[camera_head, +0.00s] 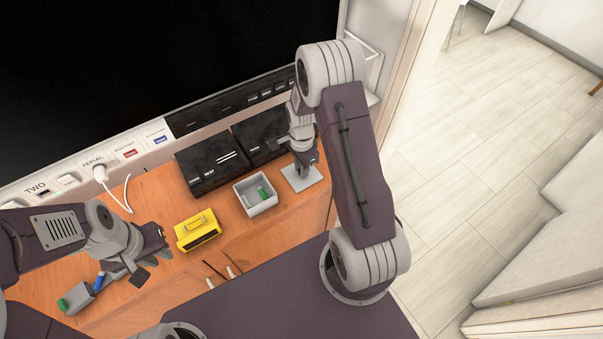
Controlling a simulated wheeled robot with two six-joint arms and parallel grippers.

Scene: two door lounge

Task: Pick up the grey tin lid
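The grey tin lid (313,182) is a flat square plate near the right end of the wooden cabinet top, right of the open grey tin (243,203). My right gripper (304,171) points down over the middle of the lid, and its fingers seem to touch or nearly touch it. The fingers hide the lid's centre, so I cannot tell whether they are closed on anything. The tin holds a green item (263,193). My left gripper (152,262) is at the left, low over the cabinet top, with its fingers apart and nothing between them.
A yellow box (197,230) stands between my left gripper and the tin. Black boxes (210,163) stand behind the tin, below a socket panel with a white plug and cable (102,176). A small grey holder (80,296) with green and blue items lies at the left.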

